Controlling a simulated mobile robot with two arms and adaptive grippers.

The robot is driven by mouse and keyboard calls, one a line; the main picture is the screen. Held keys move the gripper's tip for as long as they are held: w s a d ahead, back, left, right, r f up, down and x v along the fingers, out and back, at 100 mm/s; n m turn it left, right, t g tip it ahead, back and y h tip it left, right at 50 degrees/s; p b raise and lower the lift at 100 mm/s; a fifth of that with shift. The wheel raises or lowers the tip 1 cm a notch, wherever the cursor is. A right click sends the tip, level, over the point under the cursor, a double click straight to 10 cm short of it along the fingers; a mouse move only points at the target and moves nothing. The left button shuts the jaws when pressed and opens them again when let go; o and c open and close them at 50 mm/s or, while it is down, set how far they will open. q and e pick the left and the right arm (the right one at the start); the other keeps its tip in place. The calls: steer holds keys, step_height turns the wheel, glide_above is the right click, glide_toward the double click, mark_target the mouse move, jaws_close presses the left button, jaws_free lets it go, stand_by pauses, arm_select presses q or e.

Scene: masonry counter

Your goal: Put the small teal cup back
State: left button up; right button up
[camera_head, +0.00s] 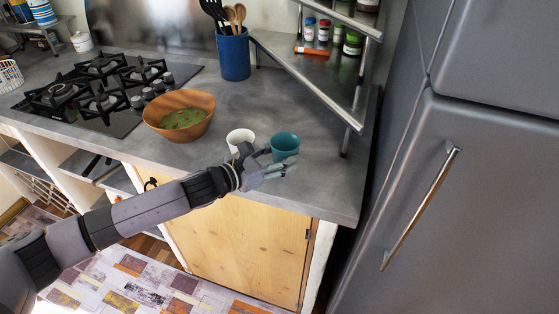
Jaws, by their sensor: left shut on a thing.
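The small teal cup (285,145) is upright near the front edge of the grey counter. My left gripper (276,160) comes in from the left and is shut on the teal cup. Its fingers cover the cup's lower left part, so I cannot tell whether the cup's base touches the counter. A white cup (240,137) stands just left of the teal cup, partly hidden behind my gripper. My right gripper is not in view.
A wooden bowl (180,115) with green contents stands left of the cups, beside a gas hob (100,90). A blue utensil holder (233,54) and a metal spice rack (310,80) stand behind. The fridge (470,180) is at right. The counter right of the cups is clear.

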arm_select(q)
steer(key=shift+f, duration=0.95)
steer(key=o, duration=1.5)
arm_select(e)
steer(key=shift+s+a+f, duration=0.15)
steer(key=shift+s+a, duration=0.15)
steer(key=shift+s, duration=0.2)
arm_select(q)
steer(key=shift+s+a, duration=0.1)
steer(key=shift+a, duration=0.1)
steer(key=v, duration=0.4)
steer(key=b+v, duration=0.1)
steer(key=v, duration=0.6)
steer(key=shift+s+a+r, duration=0.2)
steer(key=shift+s+r, duration=0.05)
steer(key=shift+r, duration=0.1)
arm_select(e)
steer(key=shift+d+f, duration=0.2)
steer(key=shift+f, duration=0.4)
